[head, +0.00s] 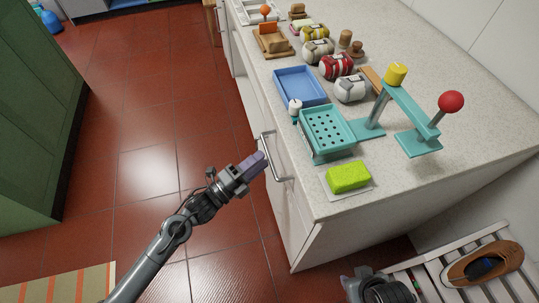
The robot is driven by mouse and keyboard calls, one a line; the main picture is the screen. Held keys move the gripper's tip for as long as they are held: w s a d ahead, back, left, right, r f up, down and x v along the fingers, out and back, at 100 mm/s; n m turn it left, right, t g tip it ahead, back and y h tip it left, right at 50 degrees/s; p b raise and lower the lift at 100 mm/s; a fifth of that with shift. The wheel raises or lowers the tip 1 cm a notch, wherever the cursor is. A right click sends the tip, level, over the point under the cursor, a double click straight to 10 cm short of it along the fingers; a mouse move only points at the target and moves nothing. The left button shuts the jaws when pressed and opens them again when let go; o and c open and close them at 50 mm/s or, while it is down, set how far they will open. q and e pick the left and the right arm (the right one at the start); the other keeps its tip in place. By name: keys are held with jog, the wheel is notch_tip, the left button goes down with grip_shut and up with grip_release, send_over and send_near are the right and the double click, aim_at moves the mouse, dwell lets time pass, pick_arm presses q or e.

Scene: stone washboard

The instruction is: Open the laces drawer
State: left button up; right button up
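The white cabinet front (299,222) under the speckled counter carries a silver bar handle (277,162). Its drawer front looks flush, with no open gap that I can see. I see no label marking it as the laces drawer. My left gripper (254,165) is just left of the handle, its lavender tip pointing at the bar. Whether it touches the bar, and whether its fingers are open or shut, I cannot tell. My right gripper (378,288) is dark and partly cut off at the bottom edge, by the slatted bench; its fingers are not clear.
The counter (448,185) above holds a teal perforated tray (327,130), a green sponge (348,177), a blue tray (299,86), a teal stand with a red ball (451,102) and several rolled bundles. Red tiled floor (150,130) is clear at left.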

aim_at(269, 153)
pick_arm(q)
jog(key=b+x, duration=0.1)
jog(key=x, duration=0.3)
jog(key=shift+w+d, duration=0.1)
jog(key=shift+d, duration=0.1)
jog(key=shift+a, duration=0.1)
jog(key=shift+c, duration=0.3)
grip_shut()
